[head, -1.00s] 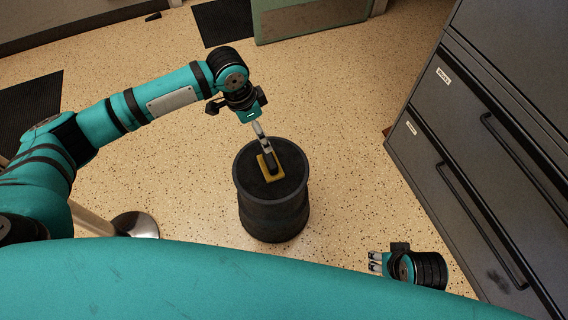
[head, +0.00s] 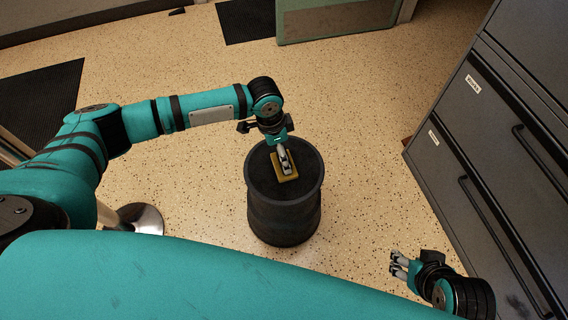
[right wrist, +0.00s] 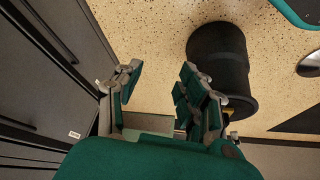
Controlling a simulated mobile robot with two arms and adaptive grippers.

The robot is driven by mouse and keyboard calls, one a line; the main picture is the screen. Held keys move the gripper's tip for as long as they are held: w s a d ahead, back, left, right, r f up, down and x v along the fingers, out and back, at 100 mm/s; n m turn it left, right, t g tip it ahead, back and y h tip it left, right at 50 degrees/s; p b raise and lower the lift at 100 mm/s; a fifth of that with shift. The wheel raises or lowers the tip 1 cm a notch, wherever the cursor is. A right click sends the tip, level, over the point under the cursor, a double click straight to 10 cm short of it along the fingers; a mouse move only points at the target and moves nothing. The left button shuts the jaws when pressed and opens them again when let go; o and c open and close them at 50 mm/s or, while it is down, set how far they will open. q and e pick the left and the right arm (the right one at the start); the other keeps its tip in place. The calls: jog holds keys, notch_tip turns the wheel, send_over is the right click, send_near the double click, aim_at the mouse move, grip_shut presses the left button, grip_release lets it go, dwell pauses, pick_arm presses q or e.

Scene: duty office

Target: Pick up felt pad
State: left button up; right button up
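The felt pad (head: 291,178) is a flat yellow piece lying on top of a black round drum (head: 284,214) in the head view. My left gripper (head: 284,163) points down at the pad, with its fingertips over it. The fingers hide part of the pad, and I cannot tell whether they grip it. My right gripper (head: 398,264) is at the lower right, away from the drum. In the right wrist view its fingers are spread apart and empty (right wrist: 163,88). The drum (right wrist: 220,60) also shows there, with a small yellow patch beside a finger.
Dark filing cabinets (head: 490,160) stand on the right, near my right gripper. A round metal base (head: 141,218) is on the floor at left. Dark mats (head: 40,100) lie farther off. The speckled floor around the drum is clear.

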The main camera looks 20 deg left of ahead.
aim_at(275, 156)
pick_arm(q)
jog(key=shift+f, duration=0.2)
jog(key=f, duration=0.1)
jog(key=f+b, duration=0.1)
jog(key=f, duration=0.1)
jog(key=w+f+b, duration=0.1)
jog(key=shift+w+d+f, duration=0.1)
jog(key=shift+d+f, duration=0.1)
jog(key=shift+d, duration=0.1)
jog(key=shift+f, duration=0.1)
pick_arm(e)
jog(key=w+a+r+t+y, duration=0.1)
jog(key=w+a+r+t, duration=0.2)
jog(key=w+r+t, duration=0.3)
jog(key=w, duration=0.4)
jog(key=shift+a+r+t+y, duration=0.15)
jog(key=shift+a+t+y, duration=0.15)
jog(key=shift+t+y, duration=0.1)
pick_arm(q)
jog(key=c, duration=1.2)
